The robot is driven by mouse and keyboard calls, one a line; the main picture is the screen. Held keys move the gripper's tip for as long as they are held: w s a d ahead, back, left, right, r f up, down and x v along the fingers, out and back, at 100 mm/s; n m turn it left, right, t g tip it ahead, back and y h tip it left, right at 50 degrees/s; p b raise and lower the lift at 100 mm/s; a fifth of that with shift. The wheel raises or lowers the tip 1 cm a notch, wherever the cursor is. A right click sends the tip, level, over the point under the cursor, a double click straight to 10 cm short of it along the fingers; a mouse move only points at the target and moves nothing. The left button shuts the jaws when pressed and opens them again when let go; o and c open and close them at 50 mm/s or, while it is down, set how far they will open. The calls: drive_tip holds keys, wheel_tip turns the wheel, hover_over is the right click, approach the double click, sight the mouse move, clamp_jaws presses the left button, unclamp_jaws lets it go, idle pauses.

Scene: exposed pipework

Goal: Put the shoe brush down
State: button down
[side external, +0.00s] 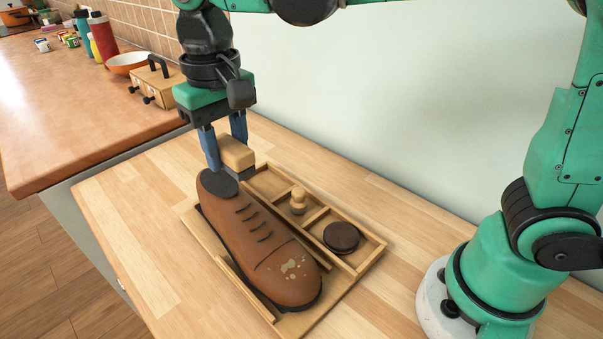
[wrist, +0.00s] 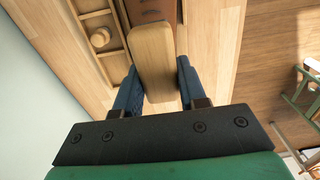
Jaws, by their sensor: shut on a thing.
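My gripper (side external: 227,154) is shut on the shoe brush (side external: 237,152), a pale wooden block, with one blue finger on each side. The brush is near the heel end of the brown shoe (side external: 250,230); I cannot tell whether it touches anything below. In the wrist view the brush (wrist: 152,62) lies between the fingers and hides part of the shoe (wrist: 150,10). Compartments run along the tray's right side.
A knobbed wooden piece (side external: 298,202) and a round dark tin (side external: 341,237) sit in the tray compartments. A counter (side external: 90,110) at the left holds a toolbox (side external: 155,83), a bowl (side external: 127,64) and bottles. The wooden bench around the tray is clear.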

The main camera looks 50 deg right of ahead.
drive_tip(key=w+d+r, duration=0.3)
drive_tip(key=w+d, duration=0.6)
drive_tip(key=d, duration=0.3)
hover_over(265, 183)
wheel_tip(265, 183, down, 15)
drive_tip(key=shift+f, duration=2.35)
drive_tip(key=shift+f, duration=0.15)
drive_tip(key=c, duration=0.8)
unclamp_jaws()
